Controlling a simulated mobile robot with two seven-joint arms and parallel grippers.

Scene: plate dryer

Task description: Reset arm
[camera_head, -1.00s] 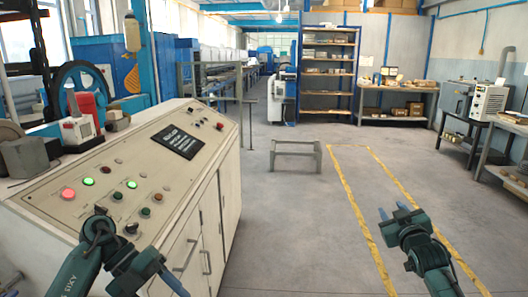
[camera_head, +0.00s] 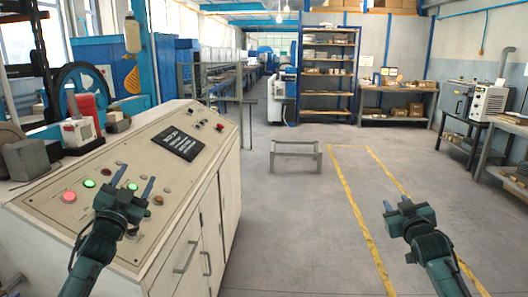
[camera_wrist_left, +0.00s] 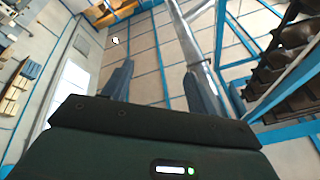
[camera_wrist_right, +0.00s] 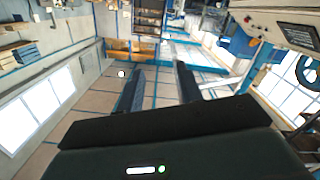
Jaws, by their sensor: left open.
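My left gripper (camera_head: 137,180) is raised over the control panel's top in the head view, its two blue-grey fingers apart and pointing away from me. In the left wrist view its fingers (camera_wrist_left: 160,85) are spread with nothing between them. My right gripper (camera_head: 396,204) is over the open floor on the right. Its fingers are apart and empty; they also show in the right wrist view (camera_wrist_right: 158,82).
The beige control console (camera_head: 190,245) with lit buttons stands at the left, under my left arm. A low metal stand (camera_head: 295,154) is on the floor ahead. A shelf rack (camera_head: 328,75) and a workbench (camera_head: 398,90) stand at the back.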

